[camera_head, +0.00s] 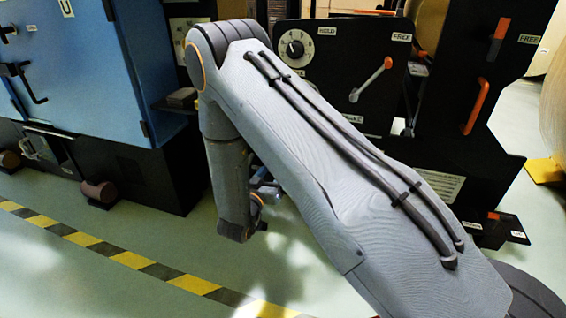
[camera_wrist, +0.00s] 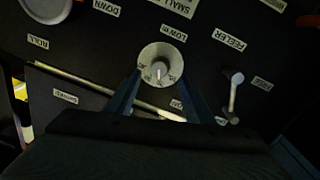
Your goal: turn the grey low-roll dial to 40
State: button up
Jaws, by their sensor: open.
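The grey low-roll dial (camera_wrist: 161,58) is a round pale disc with small scale marks and a knob at its centre, under a label that seems to start with "LOW". The scale figures are too small to read, so I cannot tell its setting. My gripper (camera_wrist: 160,76) is open, its two blue fingers on either side of the dial's lower part. I cannot tell whether they touch it. In the head view my own arm covers the middle, and the dial cannot be made out there.
A lever (camera_wrist: 233,95) sits right of the dial, below the "FEELER" label. A round pale part (camera_wrist: 46,8) is at upper left. In the head view, a black panel carries another round dial (camera_head: 296,49) and a red-tipped lever (camera_head: 371,79). A blue cabinet (camera_head: 75,65) stands left.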

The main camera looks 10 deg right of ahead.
jog(key=b+x, duration=0.3)
jog(key=x, duration=0.4)
jog(key=c, duration=1)
